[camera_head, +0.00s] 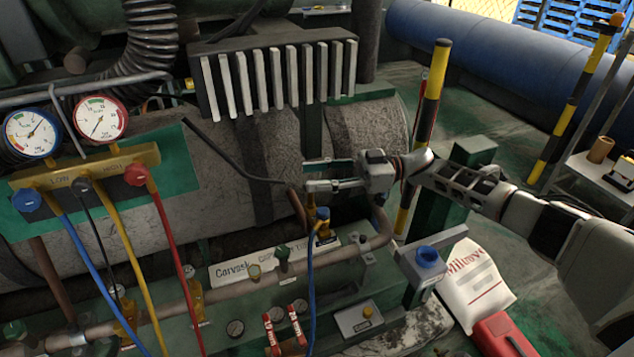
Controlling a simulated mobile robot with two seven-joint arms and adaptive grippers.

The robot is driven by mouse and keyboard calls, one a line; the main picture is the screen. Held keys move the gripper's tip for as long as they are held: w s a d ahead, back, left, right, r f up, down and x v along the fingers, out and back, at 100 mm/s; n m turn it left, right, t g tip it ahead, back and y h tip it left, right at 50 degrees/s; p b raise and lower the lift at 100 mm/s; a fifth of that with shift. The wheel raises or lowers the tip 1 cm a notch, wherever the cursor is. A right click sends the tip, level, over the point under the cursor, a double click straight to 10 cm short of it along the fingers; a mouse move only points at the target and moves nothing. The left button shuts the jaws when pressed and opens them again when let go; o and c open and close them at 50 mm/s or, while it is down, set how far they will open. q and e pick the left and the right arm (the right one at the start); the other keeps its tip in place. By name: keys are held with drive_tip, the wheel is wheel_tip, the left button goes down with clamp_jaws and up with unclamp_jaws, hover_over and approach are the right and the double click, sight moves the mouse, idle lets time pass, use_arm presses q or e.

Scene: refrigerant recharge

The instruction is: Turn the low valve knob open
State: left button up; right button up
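The low valve knob (27,200) is blue and sits at the left end of the brass manifold (75,172), beside the LOW lettering. The red high knob (136,175) is at the manifold's right end. The blue-rimmed gauge (31,133) and red-rimmed gauge (100,118) stand above the manifold. My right gripper (308,176) reaches in from the right, far from the low knob. Its fingers point left with a gap between them, open and empty, above a blue-capped brass fitting (322,220). My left gripper is not in view.
Blue (92,262), yellow (130,260) and red (168,260) hoses hang below the manifold. A large grey cylinder (225,160) fills the middle behind. Copper pipes and small gauges crowd the front. A white bag (475,285) and red box (505,335) lie at lower right.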

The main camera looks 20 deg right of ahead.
wheel_tip(320, 180, up, 8)
idle(0.6)
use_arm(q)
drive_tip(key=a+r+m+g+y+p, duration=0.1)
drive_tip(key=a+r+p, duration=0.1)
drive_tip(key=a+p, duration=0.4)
use_arm(e)
drive_tip(key=s+a+f+m+t+h, duration=0.1)
drive_tip(key=s+a+f+t+h, duration=0.1)
drive_tip(key=s+a+f+t, duration=0.8)
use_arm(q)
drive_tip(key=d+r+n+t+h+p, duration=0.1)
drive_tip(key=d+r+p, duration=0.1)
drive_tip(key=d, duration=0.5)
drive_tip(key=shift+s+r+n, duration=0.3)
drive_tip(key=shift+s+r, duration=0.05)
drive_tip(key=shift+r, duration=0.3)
use_arm(e)
drive_tip(key=s+d+f+m+g+h, duration=0.1)
drive_tip(key=s+d+f+m+h, duration=0.2)
drive_tip(key=s+f, duration=0.4)
drive_tip(key=s+d+f+m+g+h, duration=0.1)
drive_tip(key=s+d+f+m+h, duration=0.1)
drive_tip(key=s+f+m+h, duration=0.2)
drive_tip(key=s+d+f+m+h, duration=0.3)
drive_tip(key=s+f+h, duration=0.3)
drive_tip(key=s+f, duration=0.5)
drive_tip(key=shift+s+d+m+g, duration=0.3)
drive_tip(key=shift+s+d+g, duration=0.1)
drive_tip(key=shift+s, duration=0.45)
